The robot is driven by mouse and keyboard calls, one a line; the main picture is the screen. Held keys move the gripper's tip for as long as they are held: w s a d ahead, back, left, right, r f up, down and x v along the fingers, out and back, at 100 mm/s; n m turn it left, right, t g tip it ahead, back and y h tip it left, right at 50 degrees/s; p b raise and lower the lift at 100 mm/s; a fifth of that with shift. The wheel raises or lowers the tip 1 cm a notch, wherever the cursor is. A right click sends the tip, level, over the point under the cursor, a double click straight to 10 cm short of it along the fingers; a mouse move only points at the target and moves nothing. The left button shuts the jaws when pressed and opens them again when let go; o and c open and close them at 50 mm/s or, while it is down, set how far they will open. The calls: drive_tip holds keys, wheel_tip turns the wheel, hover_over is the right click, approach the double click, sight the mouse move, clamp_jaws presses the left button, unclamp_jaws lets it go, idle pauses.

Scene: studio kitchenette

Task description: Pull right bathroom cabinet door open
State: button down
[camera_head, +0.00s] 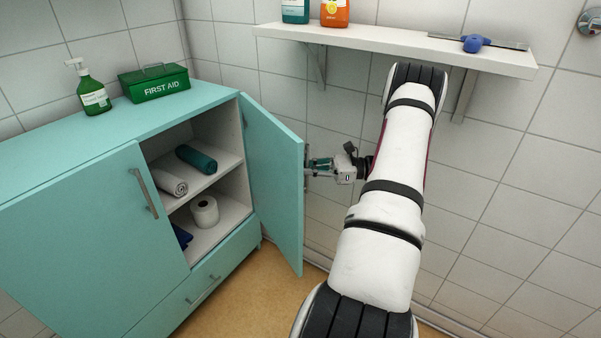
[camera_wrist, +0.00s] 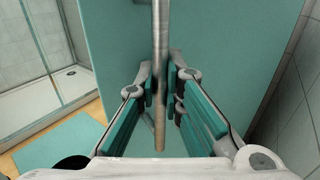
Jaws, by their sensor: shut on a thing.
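The teal bathroom cabinet (camera_head: 85,225) stands at the left in the head view. Its right door (camera_head: 272,180) is swung wide open, roughly square to the front, and the shelves inside show. My gripper (camera_head: 312,168) is at the outer face of this door, on its right side in the picture. In the wrist view the metal bar handle (camera_wrist: 160,60) of the door runs between the fingers of my gripper (camera_wrist: 160,88), which are shut on it. The door's teal face (camera_wrist: 115,50) fills the background there. The left door with its handle (camera_head: 145,192) is closed.
Rolled towels (camera_head: 196,158) and a paper roll (camera_head: 204,211) lie inside the cabinet. A soap bottle (camera_head: 90,90) and a first aid box (camera_head: 153,84) stand on top. A wall shelf (camera_head: 400,45) with bottles hangs above my arm. The tiled wall is close behind my gripper.

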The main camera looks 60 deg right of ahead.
drive_tip(key=shift+s+f, duration=0.1)
drive_tip(key=shift+s, duration=0.1)
drive_tip(key=c, duration=1.7)
unclamp_jaws()
